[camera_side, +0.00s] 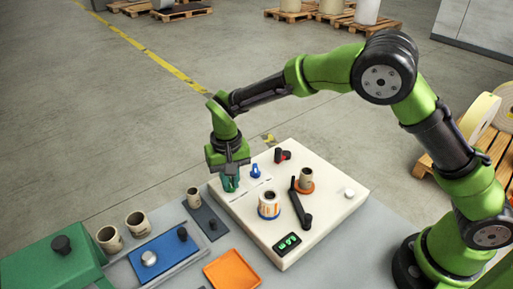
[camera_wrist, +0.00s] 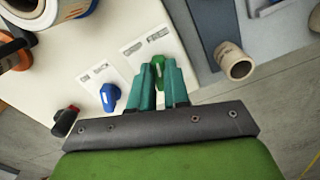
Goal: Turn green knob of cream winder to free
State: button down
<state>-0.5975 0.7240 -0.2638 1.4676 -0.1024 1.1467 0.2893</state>
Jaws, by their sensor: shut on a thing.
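The cream winder (camera_side: 325,228) is a flat cream box on the grey table. The green knob (camera_wrist: 158,61) stands on a white label plate near the winder's left edge. My gripper (camera_wrist: 160,70) reaches down over it with teal fingers on both sides, shut on the knob. In the side view my gripper (camera_side: 231,183) hides most of the knob. The blue knob (camera_wrist: 110,96) is beside it on its own label plate, also seen in the side view (camera_side: 255,171).
On the winder are a red-and-black knob (camera_side: 282,155), a black crank arm (camera_side: 300,205), a label roll (camera_side: 269,205), a brown core (camera_side: 306,178) and a lit display (camera_side: 287,244). A cardboard core (camera_side: 194,197) on a grey plate, an orange tray (camera_side: 233,270) and a green machine (camera_side: 55,262) stand left.

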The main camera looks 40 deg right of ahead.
jog(key=shift+w+m, duration=0.1)
jog(key=shift+m, duration=1.5)
jog(key=shift+r, duration=0.1)
jog(key=c, duration=1.1)
grip_release()
notch_tip(320, 180, up, 17)
